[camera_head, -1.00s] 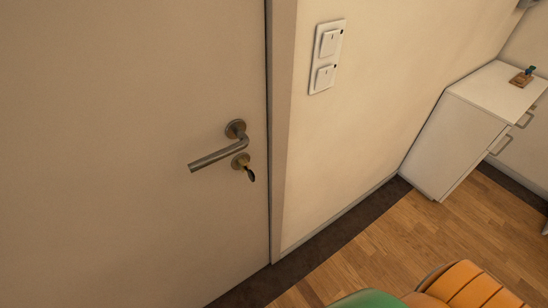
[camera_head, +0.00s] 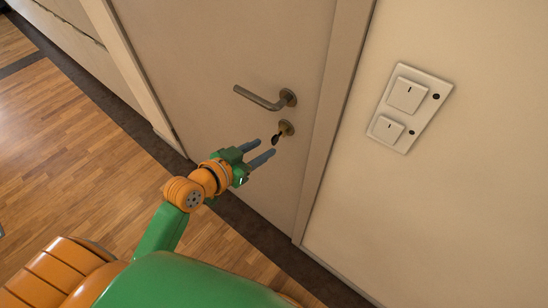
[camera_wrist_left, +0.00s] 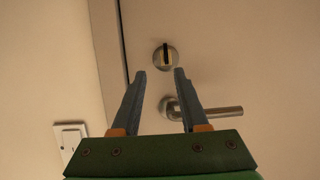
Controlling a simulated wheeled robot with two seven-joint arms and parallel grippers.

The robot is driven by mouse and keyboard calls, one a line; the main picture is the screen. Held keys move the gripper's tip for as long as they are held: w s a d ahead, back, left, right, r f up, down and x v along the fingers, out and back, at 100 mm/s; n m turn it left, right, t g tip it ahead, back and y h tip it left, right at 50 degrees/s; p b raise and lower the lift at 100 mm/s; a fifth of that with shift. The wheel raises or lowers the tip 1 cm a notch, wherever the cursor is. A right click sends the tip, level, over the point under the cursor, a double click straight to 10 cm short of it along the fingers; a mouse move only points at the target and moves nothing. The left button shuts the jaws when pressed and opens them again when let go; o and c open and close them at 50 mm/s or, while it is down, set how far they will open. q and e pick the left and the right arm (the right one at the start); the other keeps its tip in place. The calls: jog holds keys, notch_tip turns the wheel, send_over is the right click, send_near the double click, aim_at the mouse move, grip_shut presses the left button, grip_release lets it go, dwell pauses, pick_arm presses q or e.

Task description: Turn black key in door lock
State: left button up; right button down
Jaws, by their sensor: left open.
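The black key (camera_head: 277,138) sits in the round lock (camera_head: 287,128) on the door (camera_head: 220,60), below the lever handle (camera_head: 264,98). My left gripper (camera_head: 261,151) is open and empty, with its two grey fingers pointing toward the key, a short way off it. In the left wrist view the gripper (camera_wrist_left: 160,73) is open, and the lock with the key (camera_wrist_left: 165,53) shows just beyond the fingertips, roughly between them. The handle (camera_wrist_left: 208,112) shows there partly behind one finger. My right gripper is not in view.
The door frame (camera_head: 335,120) runs along the right side of the door. A double light switch (camera_head: 408,107) is on the wall to its right. Wooden floor (camera_head: 90,150) lies open at the left, with a dark strip along the wall.

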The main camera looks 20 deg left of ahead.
aim_at(273, 138)
pick_arm(q)
jog(key=x, duration=0.5)
jog(key=a+x, duration=0.1)
jog(key=x, duration=0.1)
jog(key=shift+w+f, duration=0.2)
jog(key=shift+w, duration=0.05)
jog(key=shift+s+d+r, duration=0.1)
grip_shut()
dwell(0.4)
